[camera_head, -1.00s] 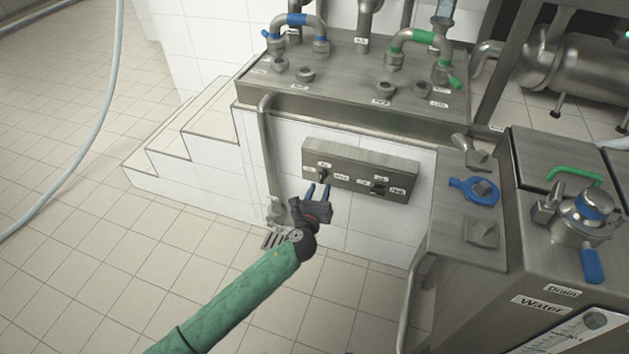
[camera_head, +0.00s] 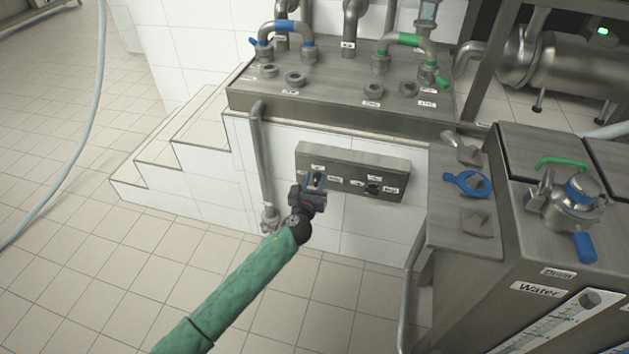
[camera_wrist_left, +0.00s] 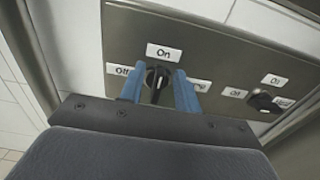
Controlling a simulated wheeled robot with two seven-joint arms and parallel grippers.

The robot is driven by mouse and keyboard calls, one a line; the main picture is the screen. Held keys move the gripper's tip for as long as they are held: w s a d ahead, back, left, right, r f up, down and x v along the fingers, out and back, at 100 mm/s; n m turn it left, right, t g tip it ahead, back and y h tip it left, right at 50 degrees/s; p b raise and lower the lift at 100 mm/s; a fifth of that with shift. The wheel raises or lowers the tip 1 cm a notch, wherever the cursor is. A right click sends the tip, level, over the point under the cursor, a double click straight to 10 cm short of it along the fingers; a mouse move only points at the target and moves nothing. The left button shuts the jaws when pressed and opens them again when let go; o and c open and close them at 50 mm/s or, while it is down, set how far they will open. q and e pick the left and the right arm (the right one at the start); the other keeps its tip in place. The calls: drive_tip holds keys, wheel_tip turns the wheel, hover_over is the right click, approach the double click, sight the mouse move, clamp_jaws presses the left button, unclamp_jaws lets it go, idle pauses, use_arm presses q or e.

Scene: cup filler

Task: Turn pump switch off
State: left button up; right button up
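A grey metal switch panel (camera_head: 350,162) is fixed to the white tiled wall. It carries two black rotary knobs. In the left wrist view the left knob (camera_wrist_left: 157,84) has an "On" label above it and an "Off" label to its left, and it points roughly up. The right knob (camera_wrist_left: 263,102) also shows in the head view (camera_head: 373,188). My left gripper (camera_head: 310,183) is at the left knob. Its two blue fingers (camera_wrist_left: 160,86) are apart, one on each side of that knob; contact cannot be made out. My right gripper is not in view.
Above the panel is a steel counter (camera_head: 330,115) with pipes and valves. A vertical pipe (camera_head: 262,160) stands left of the panel. A steel machine (camera_head: 490,260) with a blue-handled valve (camera_head: 467,184) stands to the right.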

use_arm(q)
drive_tip(key=shift+w, duration=0.1)
clamp_jaws()
